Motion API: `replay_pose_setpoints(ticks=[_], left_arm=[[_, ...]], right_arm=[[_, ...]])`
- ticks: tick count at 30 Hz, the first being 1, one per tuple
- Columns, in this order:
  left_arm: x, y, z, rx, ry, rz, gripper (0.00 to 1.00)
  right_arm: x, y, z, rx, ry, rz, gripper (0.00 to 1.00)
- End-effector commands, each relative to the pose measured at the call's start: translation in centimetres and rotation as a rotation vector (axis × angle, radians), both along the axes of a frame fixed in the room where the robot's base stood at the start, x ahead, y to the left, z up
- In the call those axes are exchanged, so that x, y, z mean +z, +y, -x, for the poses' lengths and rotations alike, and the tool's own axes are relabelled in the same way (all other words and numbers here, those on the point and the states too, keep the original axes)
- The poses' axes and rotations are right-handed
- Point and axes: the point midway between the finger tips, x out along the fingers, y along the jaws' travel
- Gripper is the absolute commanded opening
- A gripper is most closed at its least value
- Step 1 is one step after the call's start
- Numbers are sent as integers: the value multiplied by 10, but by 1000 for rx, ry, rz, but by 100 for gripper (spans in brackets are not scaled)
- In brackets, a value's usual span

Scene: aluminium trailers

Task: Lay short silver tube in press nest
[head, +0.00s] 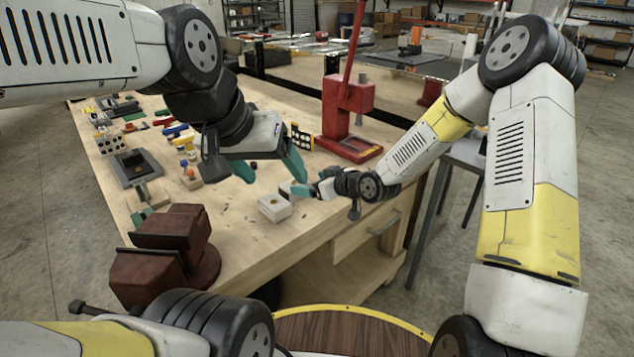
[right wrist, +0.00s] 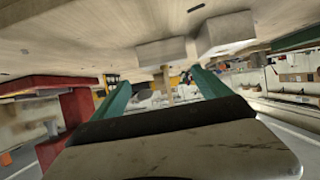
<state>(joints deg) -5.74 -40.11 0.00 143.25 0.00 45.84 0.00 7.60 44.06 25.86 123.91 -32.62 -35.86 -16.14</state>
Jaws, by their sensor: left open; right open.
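The red arbor press (head: 348,105) stands on the far right part of the bench, with a dark recess in its base plate (head: 360,148). A pale grey block (head: 273,208) with a small dark mark on top sits near the bench's front edge; I cannot tell which is the press nest. My left gripper (head: 268,168) is open above the bench, behind that block. My right gripper (head: 311,188) is low, just right of the block; in the right wrist view its fingers (right wrist: 160,78) are apart. I cannot make out the short silver tube.
A dark red vise (head: 165,250) stands at the near left bench corner. Small fixtures, a dark tray (head: 136,167) and coloured parts lie along the left side. A black plate with yellow spots (head: 301,137) stands left of the press. The bench (head: 225,225) is mostly bare at front.

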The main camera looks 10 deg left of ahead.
Motion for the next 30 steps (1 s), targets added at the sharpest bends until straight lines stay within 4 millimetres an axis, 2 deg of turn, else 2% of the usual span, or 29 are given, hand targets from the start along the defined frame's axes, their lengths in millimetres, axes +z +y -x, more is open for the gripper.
replay_pose_setpoints(ticks=[8,21,30], left_arm=[[0,0,0,0,0,0,76],[0,0,0,0,0,0,76],[0,0,0,0,0,0,76]], right_arm=[[-10,21,-6,15,-15,-47,87],[-31,65,-36,13,-13,-45,87],[-34,71,-42,14,-13,-43,87]])
